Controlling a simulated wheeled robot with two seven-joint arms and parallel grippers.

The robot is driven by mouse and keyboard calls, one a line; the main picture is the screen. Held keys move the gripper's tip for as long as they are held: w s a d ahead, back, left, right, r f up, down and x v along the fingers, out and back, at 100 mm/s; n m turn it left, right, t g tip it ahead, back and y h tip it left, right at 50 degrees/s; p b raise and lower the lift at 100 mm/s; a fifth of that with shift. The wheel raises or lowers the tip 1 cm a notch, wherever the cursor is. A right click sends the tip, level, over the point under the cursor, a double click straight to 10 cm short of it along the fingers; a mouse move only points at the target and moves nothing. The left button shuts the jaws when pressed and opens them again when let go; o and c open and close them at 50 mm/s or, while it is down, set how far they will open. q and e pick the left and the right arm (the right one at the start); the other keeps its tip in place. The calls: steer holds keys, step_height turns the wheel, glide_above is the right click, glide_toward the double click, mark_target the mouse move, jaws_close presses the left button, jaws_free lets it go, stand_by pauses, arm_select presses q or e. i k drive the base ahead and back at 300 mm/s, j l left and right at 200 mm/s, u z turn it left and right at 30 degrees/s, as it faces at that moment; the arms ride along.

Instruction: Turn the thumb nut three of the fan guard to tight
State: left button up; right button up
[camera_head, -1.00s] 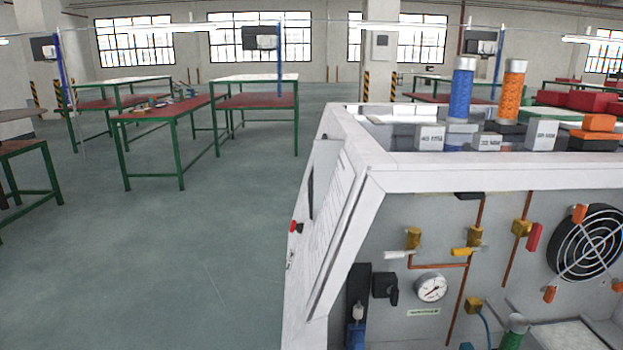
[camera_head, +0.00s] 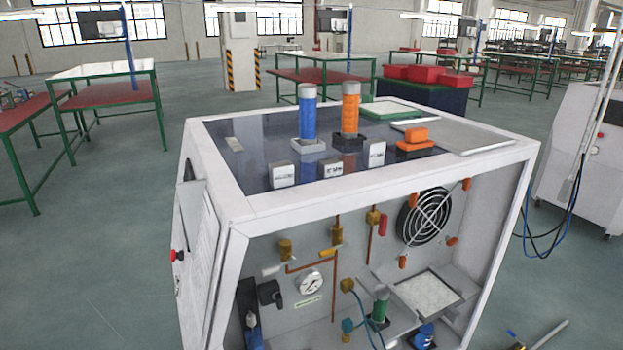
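The fan guard (camera_head: 427,217) is a round white wire grille over a black fan, on the back panel inside the white generator cabinet (camera_head: 372,192), right of its middle. Orange thumb nuts sit around it: one at upper left (camera_head: 413,201), one at upper right (camera_head: 466,184), one at lower left (camera_head: 403,262) and one at lower right (camera_head: 452,241). I cannot tell which one is number three, nor how tight any is. Neither of my grippers is in view.
The cabinet top holds a blue cylinder (camera_head: 307,115), an orange cylinder (camera_head: 350,112) and small labelled blocks. Inside are copper pipes, a gauge (camera_head: 311,283) and a tilted tray (camera_head: 428,290). A white machine (camera_head: 580,160) stands right. Floor is open to the left.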

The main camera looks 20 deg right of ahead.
mark_target(450, 243)
steer(key=z, duration=1.4)
